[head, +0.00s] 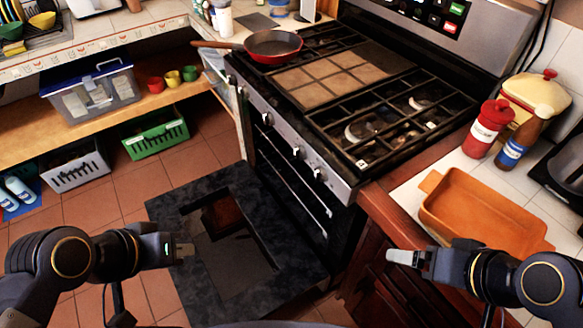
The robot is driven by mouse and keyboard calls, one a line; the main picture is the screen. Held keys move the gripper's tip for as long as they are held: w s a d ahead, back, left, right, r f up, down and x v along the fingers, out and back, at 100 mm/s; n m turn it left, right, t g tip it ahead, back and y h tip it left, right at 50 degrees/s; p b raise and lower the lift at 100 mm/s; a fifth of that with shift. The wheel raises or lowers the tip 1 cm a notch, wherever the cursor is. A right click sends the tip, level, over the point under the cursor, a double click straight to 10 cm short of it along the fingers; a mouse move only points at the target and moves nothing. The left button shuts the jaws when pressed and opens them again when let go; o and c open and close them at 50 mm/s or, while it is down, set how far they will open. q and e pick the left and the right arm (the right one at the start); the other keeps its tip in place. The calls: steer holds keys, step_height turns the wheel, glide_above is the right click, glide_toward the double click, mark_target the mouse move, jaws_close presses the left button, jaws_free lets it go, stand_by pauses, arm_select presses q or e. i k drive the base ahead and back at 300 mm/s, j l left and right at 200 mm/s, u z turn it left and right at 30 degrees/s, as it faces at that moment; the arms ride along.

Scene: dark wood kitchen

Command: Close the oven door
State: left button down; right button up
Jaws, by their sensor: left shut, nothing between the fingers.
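The oven door (165,207) is a dark speckled panel with a window. It is folded down, open, in front of the oven (290,180), whose dark front with racks shows below the knobs. My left gripper (187,250) is shut and empty. In the picture it overlaps the left part of the door; I cannot tell whether it touches it. My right gripper (395,257) is right of the door, in front of the wooden cabinet (385,285). Its finger opening cannot be made out.
A red pan (273,46) sits on the stove top. An orange baking dish (480,210), a red bottle (487,128) and a brown bottle (520,145) stand on the right counter. A green crate (155,137) is on the tiled floor at left. Floor left of the door is clear.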

mark_target(250, 261)
steer(key=k+j+z, duration=0.15)
steer(key=j, duration=0.3)
steer(key=k+j+z, duration=0.15)
steer(key=j, duration=0.25)
steer(key=k+j+z, duration=0.2)
steer(key=k+j, duration=0.15)
